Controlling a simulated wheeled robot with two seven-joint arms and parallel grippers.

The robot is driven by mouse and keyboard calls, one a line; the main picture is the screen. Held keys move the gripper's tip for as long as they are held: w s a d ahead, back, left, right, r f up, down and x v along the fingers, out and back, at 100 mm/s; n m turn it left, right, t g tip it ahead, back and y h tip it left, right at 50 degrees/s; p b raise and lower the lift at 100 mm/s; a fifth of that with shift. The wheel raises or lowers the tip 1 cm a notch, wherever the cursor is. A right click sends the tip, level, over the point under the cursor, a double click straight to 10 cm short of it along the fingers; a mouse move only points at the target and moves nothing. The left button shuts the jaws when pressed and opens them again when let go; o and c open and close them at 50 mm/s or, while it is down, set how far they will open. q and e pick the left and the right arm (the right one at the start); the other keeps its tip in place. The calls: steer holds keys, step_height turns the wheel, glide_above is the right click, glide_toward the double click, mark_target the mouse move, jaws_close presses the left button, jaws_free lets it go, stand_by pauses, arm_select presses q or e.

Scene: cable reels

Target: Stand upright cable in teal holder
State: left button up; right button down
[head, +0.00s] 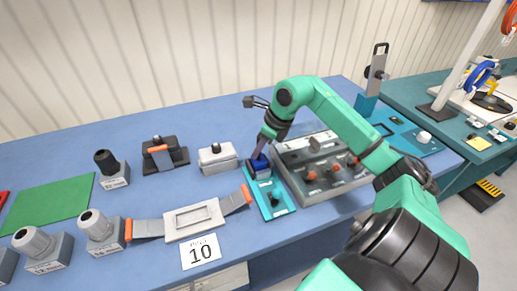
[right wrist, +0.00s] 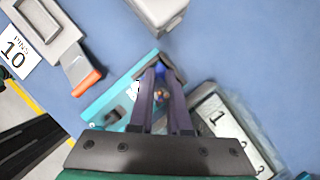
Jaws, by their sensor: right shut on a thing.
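The teal holder (head: 281,208) is a narrow teal plate flat on the blue table, with a dark fitting at its far end and a dark knob nearer its front. It also shows in the right wrist view (right wrist: 99,108). My right gripper (head: 262,158) points down over the far end of the holder. It is shut on a short blue piece with a copper-coloured spot, seen between the fingers in the right wrist view (right wrist: 160,88); I take it for the cable. The fingers hide most of it, and I cannot tell whether it touches the dark fitting. My left gripper is not in view.
A grey tray (head: 287,161) with orange-topped parts stands close right of the holder. A strap (head: 150,228) with orange ends and a grey plate lies close left. A white block (head: 217,158) stands behind left. A green mat (head: 48,204) lies far left.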

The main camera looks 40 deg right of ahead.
steer(key=shift+f, duration=0.25)
steer(key=c, duration=0.8)
jaws_free()
